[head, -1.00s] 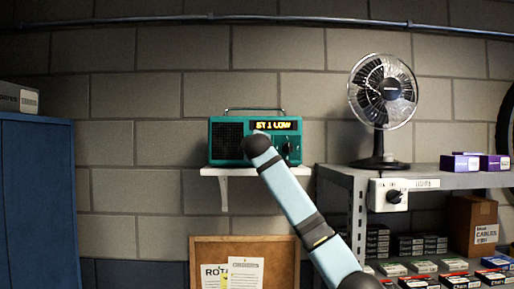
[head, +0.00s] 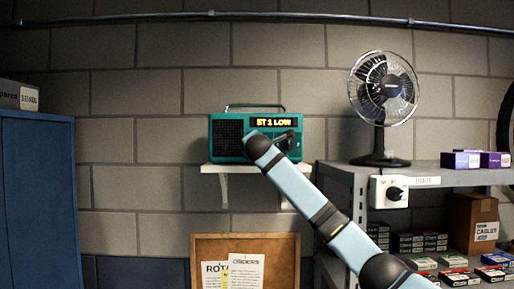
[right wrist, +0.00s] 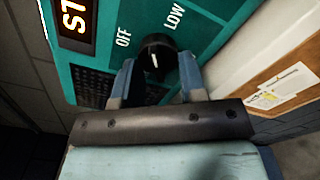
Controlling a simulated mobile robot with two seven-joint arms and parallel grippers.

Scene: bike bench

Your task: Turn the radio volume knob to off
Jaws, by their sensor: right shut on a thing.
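In the right wrist view, the radio's dark round volume knob (right wrist: 158,47) sits beside the printed words OFF and LOW. A short white mark shows on its face. My right gripper (right wrist: 157,68) has its two blue-grey fingers on either side of the knob, shut on it. In the head view, my right arm crosses the radio's front and partly hides the knob area. My left gripper is not in view.
A desk fan (head: 384,90) and purple boxes (head: 460,160) stand on the metal shelf (head: 430,178) at right. A white switch box (head: 390,191) with a dark knob is on its front. A cork board (head: 285,245) hangs below the radio. A blue cabinet (head: 40,205) stands at left.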

